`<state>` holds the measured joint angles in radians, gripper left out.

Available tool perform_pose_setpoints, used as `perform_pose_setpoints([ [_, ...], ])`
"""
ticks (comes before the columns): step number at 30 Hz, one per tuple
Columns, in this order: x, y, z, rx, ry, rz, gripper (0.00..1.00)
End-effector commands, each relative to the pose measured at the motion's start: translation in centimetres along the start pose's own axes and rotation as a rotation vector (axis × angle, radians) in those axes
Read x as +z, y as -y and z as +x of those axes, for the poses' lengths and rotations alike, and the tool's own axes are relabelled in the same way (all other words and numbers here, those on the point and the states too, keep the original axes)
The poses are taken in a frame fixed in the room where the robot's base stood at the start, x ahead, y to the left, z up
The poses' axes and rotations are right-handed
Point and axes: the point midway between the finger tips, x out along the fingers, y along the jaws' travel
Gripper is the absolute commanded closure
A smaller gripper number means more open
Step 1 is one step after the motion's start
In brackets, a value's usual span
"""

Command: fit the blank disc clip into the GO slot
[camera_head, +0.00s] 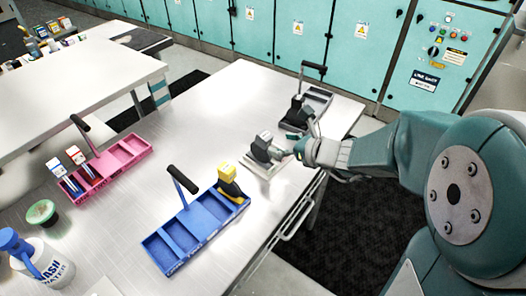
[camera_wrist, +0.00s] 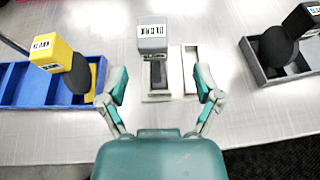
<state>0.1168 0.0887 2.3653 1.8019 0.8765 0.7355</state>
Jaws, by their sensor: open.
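A grey clip (camera_head: 263,149) with a white label stands on a small white plate (camera_head: 263,170) near the table's right edge. In the wrist view the grey clip (camera_wrist: 152,40) is beyond my fingertips, with a dark lower part; its label is too small to read surely. The plate (camera_wrist: 190,62) has a pale recess right of the clip. My gripper (camera_wrist: 162,88) is open and empty, its fingers spread to either side of the clip's near side; in the head view it is right of the clip (camera_head: 292,146). I cannot tell which opening is the GO slot.
A blue tray (camera_head: 185,240) holds a yellow clip (camera_head: 231,182). A dark tray (camera_head: 318,97) with a black clip (camera_head: 297,109) is behind. A pink tray (camera_head: 118,158) holds two labelled pieces. A wash bottle (camera_head: 45,262) and green-topped pot (camera_head: 42,213) stand left. The table's middle is clear.

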Motion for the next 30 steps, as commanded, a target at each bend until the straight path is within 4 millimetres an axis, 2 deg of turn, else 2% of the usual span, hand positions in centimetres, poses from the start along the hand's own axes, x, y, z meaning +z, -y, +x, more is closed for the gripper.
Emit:
perform_pose_setpoints([
  [3,0.0,-0.1,1.6,0.003,0.0,0.0,0.17],
  [8,0.0,-0.1,2.7,0.002,0.0,-0.001,0.17],
  [16,0.0,-0.7,6.7,0.003,-0.003,-0.002,0.17],
  [25,0.1,-0.6,7.2,0.0,-0.001,-0.003,0.17],
  [26,0.1,-0.6,7.2,0.0,-0.001,-0.003,0.26],
  [27,0.1,-0.6,7.2,0.0,-0.001,-0.003,0.44],
  [29,0.1,-0.6,7.2,0.0,-0.001,-0.003,0.71],
  [30,0.1,-0.6,7.2,0.0,-0.001,-0.003,0.88],
])
